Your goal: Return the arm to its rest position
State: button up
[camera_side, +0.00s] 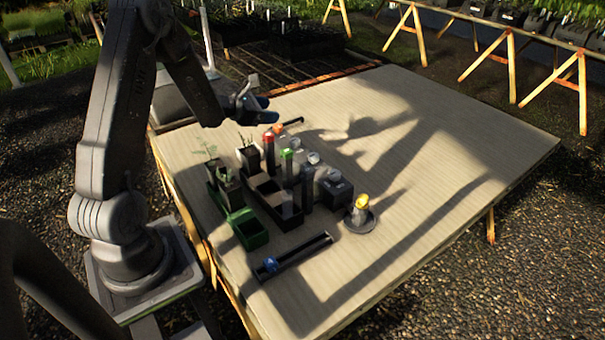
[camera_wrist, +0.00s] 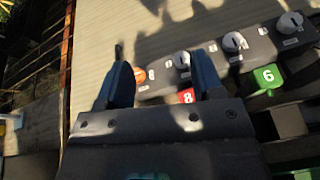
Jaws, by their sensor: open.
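My gripper (camera_side: 256,106) is held above the far left part of the table, past the rack of tubes. In the wrist view my gripper (camera_wrist: 160,82) shows two dark blue fingers, spread apart with nothing between them. My arm is raised and bent over the table's left edge. Below the fingers in the wrist view are a red cap marked 8 (camera_wrist: 186,96) and an orange cap (camera_wrist: 139,75). A green cap marked 6 (camera_wrist: 267,77) is to the right.
The wooden table (camera_side: 440,130) has free room on its right. A green tray (camera_side: 250,232), plant pots (camera_side: 229,183) and several capped tubes stand near the middle left. A yellow-topped item on a round dish (camera_side: 361,207) and a dark tray with a blue end (camera_side: 295,256) lie nearer the front.

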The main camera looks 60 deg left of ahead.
jog(key=d+r+m+g+h, duration=0.25)
jog(key=d+r+m, duration=0.25)
jog(key=d, duration=0.3)
jog(key=d+r+m+g+h, duration=0.1)
jog(key=d+r+m+h, duration=0.4)
jog(key=d, duration=0.4)
jog(key=s+d+r+m+g, duration=0.45)
jog(key=s+d+m, duration=0.35)
jog(key=d+m, duration=0.4)
jog(key=s+d+m+y, duration=0.3)
jog(key=s+m+y, duration=0.5)
jog(key=s+m, duration=0.3)
jog(key=s+r, duration=0.1)
jog(key=s, duration=0.3)
jog(key=shift+s, duration=0.25)
jog(key=shift+w, duration=0.1)
